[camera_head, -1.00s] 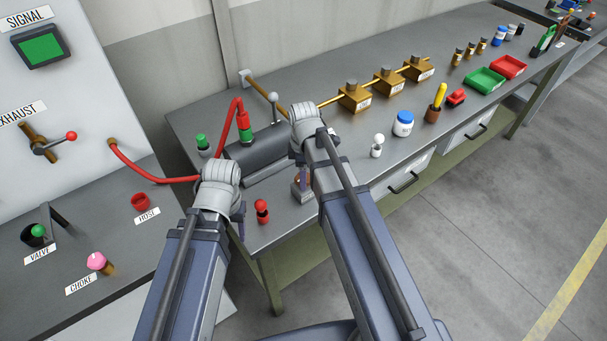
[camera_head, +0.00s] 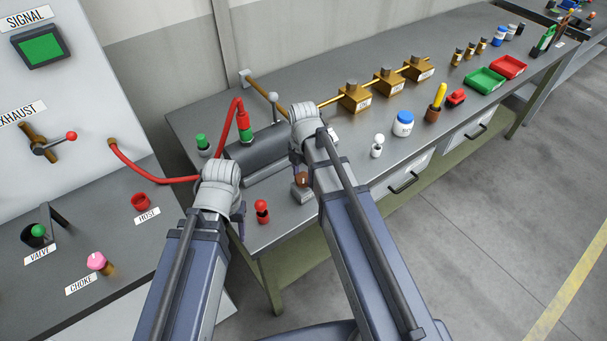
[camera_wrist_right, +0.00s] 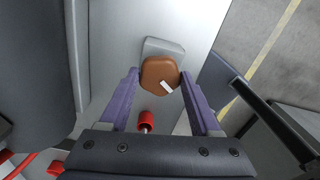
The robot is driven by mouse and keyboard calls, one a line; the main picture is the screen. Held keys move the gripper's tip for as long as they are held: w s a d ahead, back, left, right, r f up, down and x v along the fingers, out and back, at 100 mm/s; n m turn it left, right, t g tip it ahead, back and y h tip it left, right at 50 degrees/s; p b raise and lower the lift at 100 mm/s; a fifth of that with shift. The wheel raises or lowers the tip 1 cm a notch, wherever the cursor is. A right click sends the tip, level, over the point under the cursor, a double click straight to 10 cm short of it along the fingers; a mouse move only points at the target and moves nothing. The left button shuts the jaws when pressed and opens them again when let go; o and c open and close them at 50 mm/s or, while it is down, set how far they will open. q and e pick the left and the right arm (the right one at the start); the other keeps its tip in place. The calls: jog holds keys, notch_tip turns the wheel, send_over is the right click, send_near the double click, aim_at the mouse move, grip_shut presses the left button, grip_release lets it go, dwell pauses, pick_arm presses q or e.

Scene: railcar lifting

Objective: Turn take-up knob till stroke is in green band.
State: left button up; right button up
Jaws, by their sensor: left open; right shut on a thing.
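The take-up knob is a brown, many-sided knob (camera_wrist_right: 153,76) with a white pointer mark, set against a light grey block in the right wrist view. The mark points to the lower right there. My right gripper (camera_wrist_right: 158,82) is shut on the knob, one purple finger at each side. In the head view the knob (camera_head: 302,179) shows just below my right wrist, near the bench's front edge. My left gripper (camera_head: 238,211) is open and empty, mostly hidden behind its own wrist, left of the knob. I cannot make out a stroke scale or green band.
A dark cylinder (camera_head: 262,150) lies on the bench behind the grippers, with a red hose (camera_head: 165,180) running to it. A small red-topped post (camera_head: 262,208) stands between my arms. A white-topped post (camera_head: 377,146) and a blue jar (camera_head: 403,124) stand to the right.

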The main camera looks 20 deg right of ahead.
aim_at(303, 178)
jog(key=shift+n, duration=0.6)
jog(key=o, duration=1.4)
jog(key=shift+r, duration=0.15)
notch_tip(303, 178, up, 8)
jog(key=p, duration=0.8)
jog(key=shift+f, duration=0.2)
jog(key=shift+f, duration=0.1)
